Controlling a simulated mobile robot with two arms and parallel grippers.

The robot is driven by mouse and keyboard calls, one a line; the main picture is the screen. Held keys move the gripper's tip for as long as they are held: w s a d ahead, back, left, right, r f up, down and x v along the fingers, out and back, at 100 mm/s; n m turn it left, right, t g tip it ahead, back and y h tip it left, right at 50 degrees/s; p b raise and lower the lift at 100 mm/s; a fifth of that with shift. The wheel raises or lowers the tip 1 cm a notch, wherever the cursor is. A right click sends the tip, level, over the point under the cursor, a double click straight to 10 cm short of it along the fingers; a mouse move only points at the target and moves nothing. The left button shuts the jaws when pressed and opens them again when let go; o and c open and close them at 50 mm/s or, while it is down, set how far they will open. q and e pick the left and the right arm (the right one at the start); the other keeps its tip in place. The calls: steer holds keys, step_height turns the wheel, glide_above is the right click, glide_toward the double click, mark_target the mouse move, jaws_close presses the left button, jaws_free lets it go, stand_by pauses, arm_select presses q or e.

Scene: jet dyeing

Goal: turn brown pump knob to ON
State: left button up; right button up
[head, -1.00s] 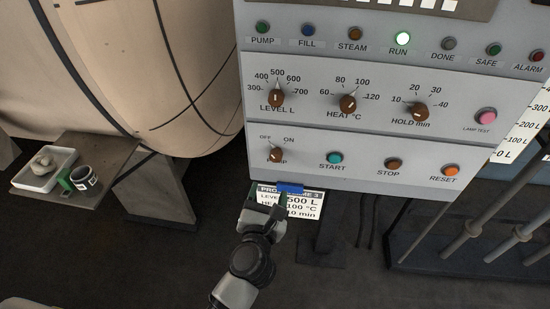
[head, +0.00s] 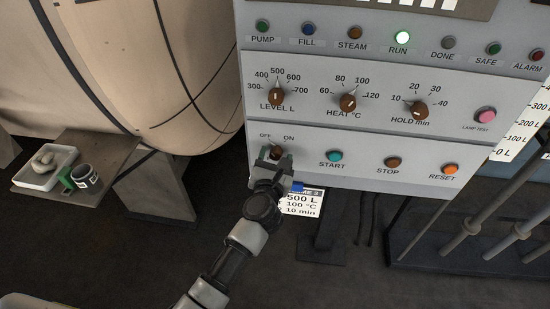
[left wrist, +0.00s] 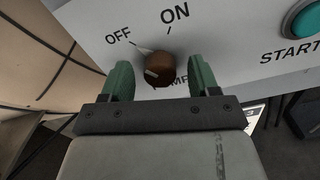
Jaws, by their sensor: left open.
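The brown pump knob (head: 275,153) sits at the lower left of the grey control panel, under the OFF and ON marks. In the left wrist view the knob (left wrist: 160,69) shows a white pointer mark on its left side, toward OFF. My left gripper (head: 271,158) is at the panel, its green fingers on either side of the knob. In the left wrist view the open fingers (left wrist: 158,80) show a gap to the knob on both sides. The PUMP label is partly hidden. My right gripper is not in view.
The green START button (head: 334,156) is right of the knob, then the STOP (head: 393,163) and RESET (head: 450,168) buttons. The level knob (head: 276,97) is above. A program card (head: 303,203) hangs below the panel. A side shelf (head: 108,157) holds a tray and a mug.

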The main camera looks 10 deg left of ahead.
arm_select(q)
steer(key=c, duration=0.9)
